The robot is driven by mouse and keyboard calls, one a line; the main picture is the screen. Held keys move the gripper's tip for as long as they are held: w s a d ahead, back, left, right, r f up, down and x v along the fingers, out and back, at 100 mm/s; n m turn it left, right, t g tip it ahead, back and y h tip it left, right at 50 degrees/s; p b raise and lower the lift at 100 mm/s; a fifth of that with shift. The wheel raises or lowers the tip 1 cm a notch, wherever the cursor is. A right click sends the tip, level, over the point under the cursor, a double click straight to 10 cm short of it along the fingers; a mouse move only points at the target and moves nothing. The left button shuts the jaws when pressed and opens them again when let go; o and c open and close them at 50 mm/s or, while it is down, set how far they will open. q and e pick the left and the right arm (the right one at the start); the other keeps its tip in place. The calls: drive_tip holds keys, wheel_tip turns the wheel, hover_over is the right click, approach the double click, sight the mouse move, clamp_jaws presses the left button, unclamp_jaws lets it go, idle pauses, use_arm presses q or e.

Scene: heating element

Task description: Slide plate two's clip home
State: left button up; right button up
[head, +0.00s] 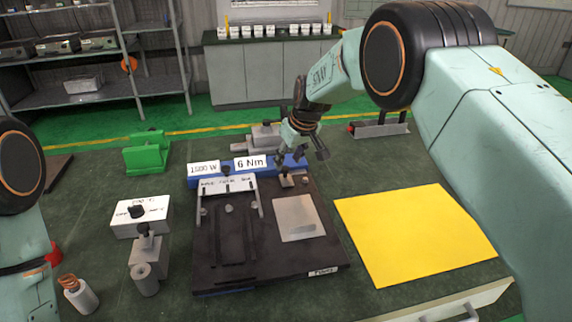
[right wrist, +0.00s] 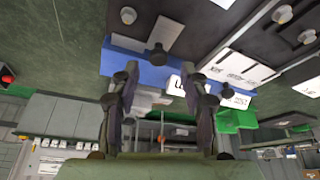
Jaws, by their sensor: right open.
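A dark fixture base (head: 270,268) lies on the green bench in the head view. A light grey square plate (head: 298,216) lies on its right half. A small tan piece with a dark knob (head: 287,181), possibly the clip, sits behind that plate. A white lettered bracket (head: 228,184) spans the left half. I cannot tell which part is marked plate two. My right gripper (head: 303,153) is open and empty above the rear of the fixture; its fingers (right wrist: 160,88) are spread in the right wrist view, with the blue block (right wrist: 140,70) beyond them. My left gripper is out of view.
Label blocks reading 1500 W (head: 204,169) and 6 Nm (head: 250,162) stand along the back. A yellow sheet (head: 415,235) lies right. A green block (head: 146,153), a grey clamp-like part (head: 146,262) and a white box (head: 140,217) stand left.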

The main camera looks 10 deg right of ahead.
sight(285, 167)
drive_tip(key=x, duration=0.3)
drive_tip(key=shift+w+d, duration=0.1)
drive_tip(key=shift+d, duration=0.1)
drive_tip(key=shift+w+a+f, duration=0.15)
drive_tip(key=shift+f, duration=0.2)
drive_tip(key=shift+r, duration=0.15)
drive_tip(key=shift+f, duration=0.25)
drive_tip(key=c, duration=0.4)
drive_tip(key=shift+r, duration=0.2)
drive_tip(key=c, duration=0.4)
clamp_jaws()
drive_tip(key=shift+w, duration=0.1)
